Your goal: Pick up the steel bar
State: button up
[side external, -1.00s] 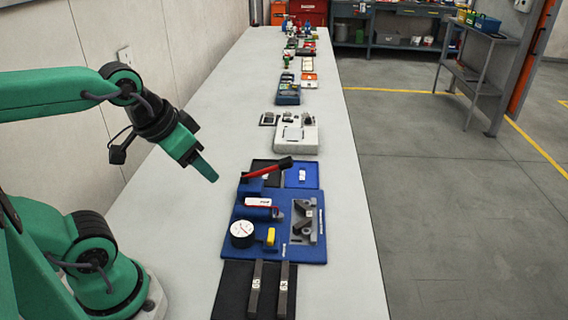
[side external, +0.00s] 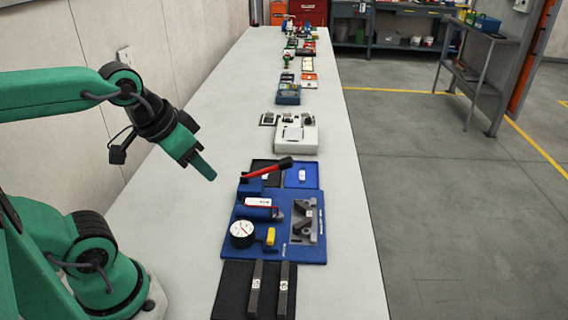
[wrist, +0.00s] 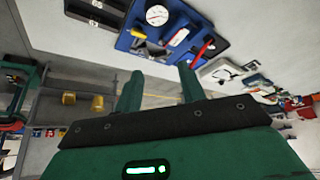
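Two dark steel bars, the left one (side external: 255,291) and the right one (side external: 287,292), lie side by side on a black mat (side external: 232,292) at the near end of the bench. Each has a small white label. The bars also show at the upper left of the wrist view (wrist: 97,18), cut by the frame edge. My gripper (side external: 209,174) hangs in the air left of the blue fixture board, well apart from the bars. In the wrist view my gripper (wrist: 159,84) has its two green fingers apart, with nothing between them.
Blue and black trays and a white block (side external: 296,142) stand farther back. Bench left of the board is clear.

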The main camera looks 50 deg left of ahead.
jog(key=shift+w, duration=0.15)
jog(key=n+g, duration=0.6)
jog(key=n, duration=0.3)
send_over(310, 214)
notch_tip(310, 214, down, 15)
jog(key=shift+a+r, duration=0.1)
jog(key=shift+r, duration=0.1)
jog(key=shift+w+f, duration=0.1)
jog(key=shift+f, duration=0.25)
jog(key=shift+f, duration=1.3)
jog(key=shift+f, duration=0.1)
